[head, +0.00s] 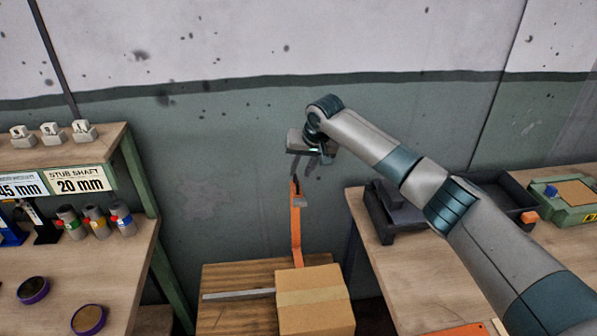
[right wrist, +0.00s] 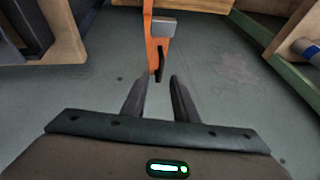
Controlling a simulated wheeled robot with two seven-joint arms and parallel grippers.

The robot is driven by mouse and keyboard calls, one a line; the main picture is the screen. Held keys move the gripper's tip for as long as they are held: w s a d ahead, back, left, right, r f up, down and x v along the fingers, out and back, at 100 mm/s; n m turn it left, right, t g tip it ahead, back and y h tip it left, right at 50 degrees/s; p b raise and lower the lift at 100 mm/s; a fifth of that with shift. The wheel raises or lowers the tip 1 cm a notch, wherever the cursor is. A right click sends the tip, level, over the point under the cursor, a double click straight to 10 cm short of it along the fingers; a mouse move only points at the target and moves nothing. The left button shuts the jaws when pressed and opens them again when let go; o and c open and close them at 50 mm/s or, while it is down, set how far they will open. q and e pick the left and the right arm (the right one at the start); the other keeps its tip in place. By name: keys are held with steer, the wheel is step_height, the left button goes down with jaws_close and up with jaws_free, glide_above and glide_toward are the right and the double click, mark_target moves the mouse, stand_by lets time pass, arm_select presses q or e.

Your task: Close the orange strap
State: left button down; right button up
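The orange strap (head: 296,232) rises upright behind a cardboard box (head: 316,312), with a grey buckle-like piece (head: 299,201) near its upper end. My right gripper (head: 302,177) is just above the strap's upper end, fingers pointing down. In the right wrist view the strap (right wrist: 151,48) runs away from the gripper (right wrist: 157,78), and the grey piece (right wrist: 164,28) shows on it. The strap's dark tip appears between or just beyond the parted fingertips; contact cannot be made out. My left gripper is not in view.
The box sits on a wooden surface (head: 225,318) beside a flat grey bar (head: 238,294). A workbench with labelled parts (head: 80,180) stands left. A right bench (head: 400,277) holds dark trays (head: 392,212). The wall is close behind the strap.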

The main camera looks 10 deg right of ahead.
steer(key=shift+x, duration=1.75)
jaws_close()
